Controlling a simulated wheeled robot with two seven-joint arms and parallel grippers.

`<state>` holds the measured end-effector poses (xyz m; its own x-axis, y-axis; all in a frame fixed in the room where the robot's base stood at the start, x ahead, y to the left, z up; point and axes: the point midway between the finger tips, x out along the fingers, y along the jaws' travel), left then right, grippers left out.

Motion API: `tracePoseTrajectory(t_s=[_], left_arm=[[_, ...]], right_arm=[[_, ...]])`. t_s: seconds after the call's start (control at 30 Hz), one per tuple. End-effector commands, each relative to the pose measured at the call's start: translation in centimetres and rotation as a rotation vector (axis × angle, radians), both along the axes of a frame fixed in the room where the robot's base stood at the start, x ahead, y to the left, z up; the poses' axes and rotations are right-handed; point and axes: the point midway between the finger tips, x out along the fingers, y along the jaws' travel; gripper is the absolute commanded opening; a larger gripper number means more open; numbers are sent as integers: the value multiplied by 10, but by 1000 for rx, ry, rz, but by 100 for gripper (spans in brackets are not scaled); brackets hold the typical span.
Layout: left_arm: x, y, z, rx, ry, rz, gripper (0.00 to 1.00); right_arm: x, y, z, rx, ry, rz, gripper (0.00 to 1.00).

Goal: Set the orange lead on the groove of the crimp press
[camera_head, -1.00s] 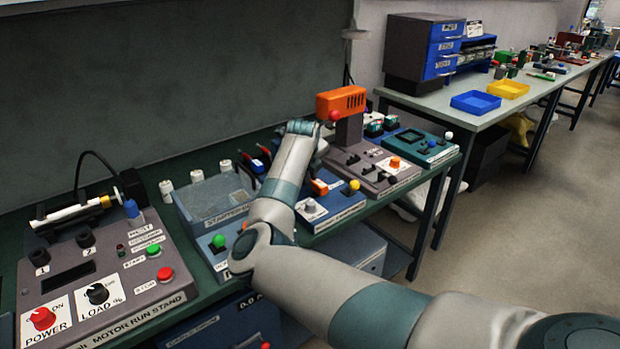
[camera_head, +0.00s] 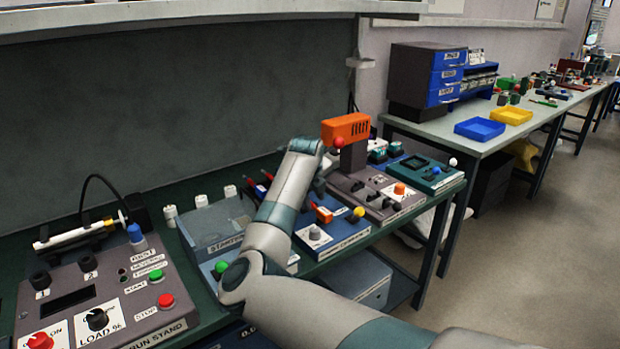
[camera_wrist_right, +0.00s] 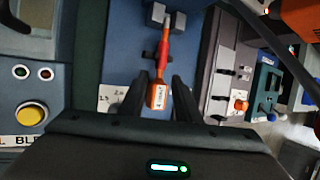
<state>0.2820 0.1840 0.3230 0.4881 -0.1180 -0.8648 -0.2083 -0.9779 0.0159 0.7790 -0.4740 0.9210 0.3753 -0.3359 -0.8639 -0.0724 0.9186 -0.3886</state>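The orange lead (camera_wrist_right: 163,52) lies over the blue station in the right wrist view, its far tip at a grey block and its orange tag end toward me. That orange end also shows in the head view (camera_head: 324,215). My right gripper (camera_wrist_right: 162,84) is open, its dark fingers on either side of the tag end with a gap showing. In the head view my right arm hides most of that gripper. The orange-headed press (camera_head: 345,128), seemingly the crimp press, stands just right of it; its groove cannot be made out. My left gripper is out of view.
The grey motor run stand (camera_head: 95,300) and the grey starter bin (camera_head: 215,222) are to the left. A teal station (camera_head: 430,172) is right of the press. The stations stand close together. A blue tray (camera_head: 479,129) sits on the farther table.

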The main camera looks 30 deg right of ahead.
Motion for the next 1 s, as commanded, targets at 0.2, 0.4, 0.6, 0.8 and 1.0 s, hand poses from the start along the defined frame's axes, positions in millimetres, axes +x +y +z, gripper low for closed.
tracePoseTrajectory(t_s=[0.2,0.4,0.6,0.8,1.0], left_arm=[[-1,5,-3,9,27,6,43],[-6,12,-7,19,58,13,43],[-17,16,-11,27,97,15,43],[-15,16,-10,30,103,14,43],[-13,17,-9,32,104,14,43]], right_arm=[[-16,15,38,0,-5,-2,30],[-31,29,73,0,-4,0,30],[-44,39,101,0,-2,0,30],[-50,45,115,-1,-1,0,30],[-51,46,118,0,0,0,30]])
